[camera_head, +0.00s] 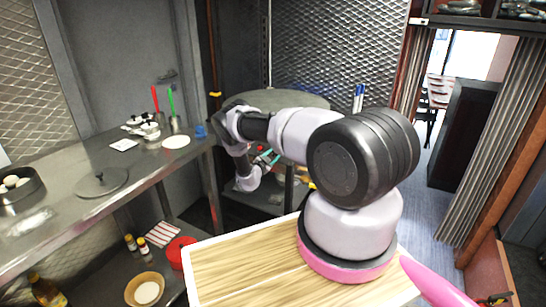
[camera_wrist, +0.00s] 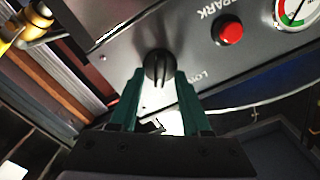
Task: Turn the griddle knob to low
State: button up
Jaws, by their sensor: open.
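In the wrist view, a round black griddle knob (camera_wrist: 158,66) with a raised grip bar sits on a dark panel. Lettering that appears to read "LOW" is to its right. My gripper (camera_wrist: 157,82) is open, with its two green fingers pointing at the knob, one to each side of it. I cannot tell whether either finger touches the knob.
On the panel are a red button (camera_wrist: 229,32) marked "SPARK" and a dial gauge (camera_wrist: 295,10). A brass fitting (camera_wrist: 26,22) is at the left. In the head view, a steel counter (camera_head: 75,205) holds a lid (camera_head: 101,181) and a pot (camera_head: 17,190).

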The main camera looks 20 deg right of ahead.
jog(key=shift+c, duration=0.3)
grip_shut()
jog(key=shift+n, duration=0.3)
jog(key=n, duration=1.3)
jog(key=shift+w+a+f, duration=0.1)
jog(key=shift+w+a, duration=0.05)
jog(key=shift+a, duration=0.05)
jog(key=shift+n, duration=0.3)
jog(key=shift+o, duration=0.3)
grip_release()
